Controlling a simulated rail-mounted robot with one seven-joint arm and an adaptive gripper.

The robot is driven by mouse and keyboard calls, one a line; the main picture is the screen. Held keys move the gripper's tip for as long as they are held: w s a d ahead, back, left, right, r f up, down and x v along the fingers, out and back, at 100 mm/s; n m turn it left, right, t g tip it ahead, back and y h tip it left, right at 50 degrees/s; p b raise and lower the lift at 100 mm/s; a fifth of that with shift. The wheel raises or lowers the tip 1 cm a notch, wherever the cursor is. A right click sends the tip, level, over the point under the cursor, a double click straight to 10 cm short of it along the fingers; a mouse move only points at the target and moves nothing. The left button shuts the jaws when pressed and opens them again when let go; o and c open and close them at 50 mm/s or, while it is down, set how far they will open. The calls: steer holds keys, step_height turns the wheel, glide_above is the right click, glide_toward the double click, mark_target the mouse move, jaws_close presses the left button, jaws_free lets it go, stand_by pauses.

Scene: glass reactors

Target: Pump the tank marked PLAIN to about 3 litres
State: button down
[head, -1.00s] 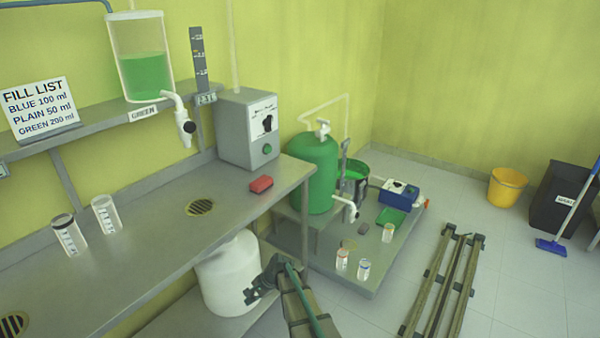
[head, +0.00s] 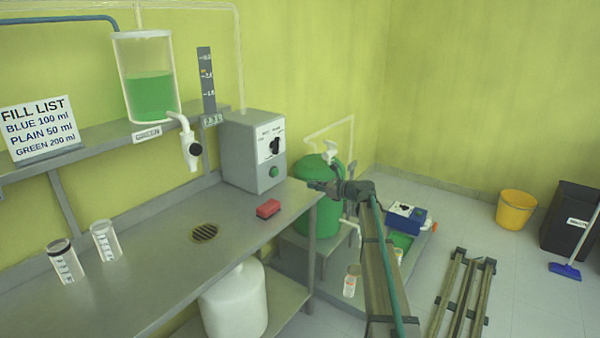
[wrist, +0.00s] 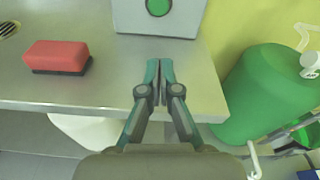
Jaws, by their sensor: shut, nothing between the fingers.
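A grey control box (head: 254,152) stands at the right end of the bench, with a black selector knob (head: 274,146) and a green button (head: 274,171) on its front. The green button also shows in the wrist view (wrist: 159,6). My gripper (head: 318,185) is shut and empty, in front of the box and near the bench's right end. In the wrist view my gripper (wrist: 160,66) points toward the box, apart from the button. A clear tank (head: 148,85) with green liquid, labelled GREEN, sits on the shelf. I cannot see a tank marked PLAIN.
A red block with a dark base (head: 268,209) lies on the bench (head: 160,262) near a drain. Two small cylinders (head: 105,240) stand at left. A green barrel (head: 318,218) stands beyond the bench's right end. A fill list sign (head: 38,128) leans on the shelf.

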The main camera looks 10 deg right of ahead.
mark_target(277, 172)
steer(key=shift+w+a+r+m+y, duration=0.2)
steer(key=shift+r+m, duration=0.15)
steer(key=shift+r, duration=0.15)
steer(key=shift+w+a+r+m+y, duration=0.1)
steer(key=shift+a+r+m, duration=0.1)
steer(key=shift+r+m, duration=0.25)
steer(key=shift+a, duration=0.1)
steer(key=x, duration=0.9)
steer(key=p+x, duration=0.1)
steer(key=x, duration=0.4)
steer(key=shift+w+r, duration=0.15)
steer(key=shift+r, duration=0.1)
